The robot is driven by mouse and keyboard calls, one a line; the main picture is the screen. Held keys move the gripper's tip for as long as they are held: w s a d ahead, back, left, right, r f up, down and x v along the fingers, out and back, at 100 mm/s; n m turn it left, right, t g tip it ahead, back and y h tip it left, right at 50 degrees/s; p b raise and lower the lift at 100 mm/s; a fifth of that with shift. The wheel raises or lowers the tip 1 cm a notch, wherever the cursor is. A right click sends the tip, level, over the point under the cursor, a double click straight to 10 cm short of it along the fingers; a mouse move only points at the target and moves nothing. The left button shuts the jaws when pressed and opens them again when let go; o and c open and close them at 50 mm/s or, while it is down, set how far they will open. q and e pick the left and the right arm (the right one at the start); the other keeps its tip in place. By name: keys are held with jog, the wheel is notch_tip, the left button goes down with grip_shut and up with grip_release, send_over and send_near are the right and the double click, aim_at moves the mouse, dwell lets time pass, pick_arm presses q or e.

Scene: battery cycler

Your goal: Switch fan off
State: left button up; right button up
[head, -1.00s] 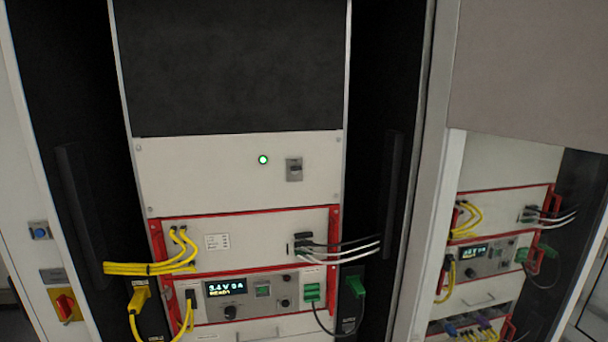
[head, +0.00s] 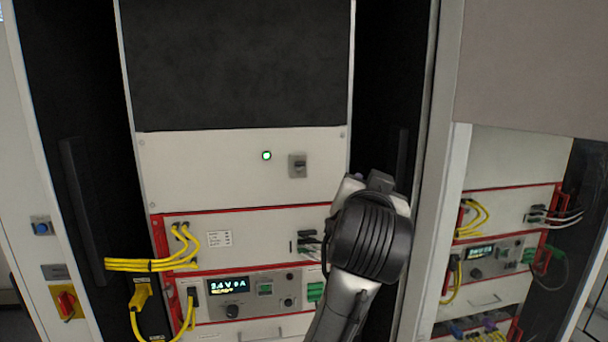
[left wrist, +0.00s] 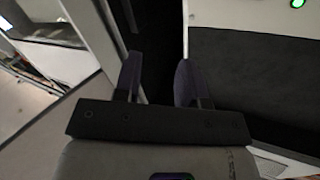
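The upper white panel (head: 215,170) of the middle cabinet carries a lit green lamp (head: 267,156) and a small grey switch (head: 298,165) to its right. Neither is labelled as the fan's control. The green lamp also shows at the top right of the left wrist view (left wrist: 298,3). My left gripper (head: 378,182) is right of and a little below the switch, not visibly touching it; its fingers are mostly hidden in the head view. In the left wrist view its two fingers (left wrist: 156,78) stand apart with nothing between them. My right gripper is not in view.
Below the panel are red-framed units with yellow cables (head: 150,265) on the left and a display (head: 228,285). My arm covers cables at their right. A cabinet post (head: 437,190) stands right of my gripper, then a second cabinet. A red rotary switch (head: 66,302) is far left.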

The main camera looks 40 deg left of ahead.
pick_arm(q)
jog(key=w+a+g+y, duration=0.2)
jog(key=w+y, duration=0.1)
jog(key=m+g+y, duration=0.4)
jog(key=g+y, duration=0.4)
send_near(301, 166)
jog(key=p+x, duration=0.4)
jog(key=x, duration=0.1)
jog(key=p+x, duration=0.2)
jog(key=shift+a+r, duration=0.15)
jog(key=shift+r, duration=0.15)
jog(key=shift+w+a+f, duration=0.1)
jog(key=shift+w+a, duration=0.2)
jog(key=shift+a, duration=0.3)
jog(key=shift+c, duration=0.3)
